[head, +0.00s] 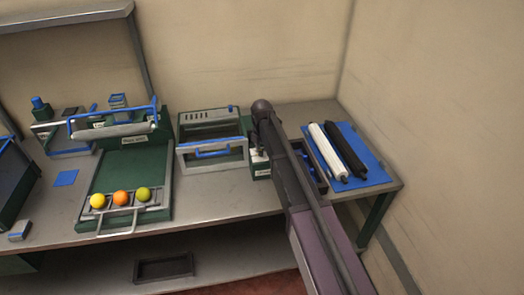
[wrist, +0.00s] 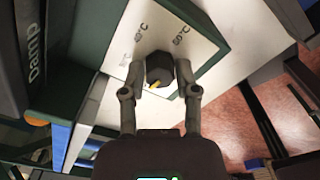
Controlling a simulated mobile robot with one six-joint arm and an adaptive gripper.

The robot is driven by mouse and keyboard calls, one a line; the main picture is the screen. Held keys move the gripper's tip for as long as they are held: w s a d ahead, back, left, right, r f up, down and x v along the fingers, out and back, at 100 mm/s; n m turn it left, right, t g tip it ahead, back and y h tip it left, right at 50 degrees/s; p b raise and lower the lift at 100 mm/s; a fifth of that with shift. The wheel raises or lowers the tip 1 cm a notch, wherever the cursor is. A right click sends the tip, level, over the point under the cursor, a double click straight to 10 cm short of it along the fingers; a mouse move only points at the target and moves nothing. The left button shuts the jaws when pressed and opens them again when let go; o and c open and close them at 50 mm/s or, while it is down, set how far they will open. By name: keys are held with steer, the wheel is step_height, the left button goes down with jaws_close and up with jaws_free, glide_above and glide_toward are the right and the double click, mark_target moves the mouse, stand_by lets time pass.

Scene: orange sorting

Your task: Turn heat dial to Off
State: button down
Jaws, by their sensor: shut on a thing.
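The heat dial (wrist: 160,68) is a dark, faceted knob with a yellow mark on its near, lower side in the wrist view. It stands on a white panel (wrist: 205,48) in a green housing, with "40°C" and "60°C" printed above the knob. No "Off" label can be read. My gripper (wrist: 160,90) is shut on the dial, one finger on each side. In the head view the small green control box (head: 260,163) shows beside my arm, which hides the dial.
A grey oven-like box with a blue handle (head: 212,153) stands left of the control box. A green sorting tray (head: 130,170) holds yellow, orange and green balls. A blue mat (head: 372,172) with white and black rollers lies to the right, near my arm.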

steer(key=shift+n, duration=0.9)
steer(key=shift+c, duration=1.8)
jaws_free()
steer(key=shift+m, duration=0.3)
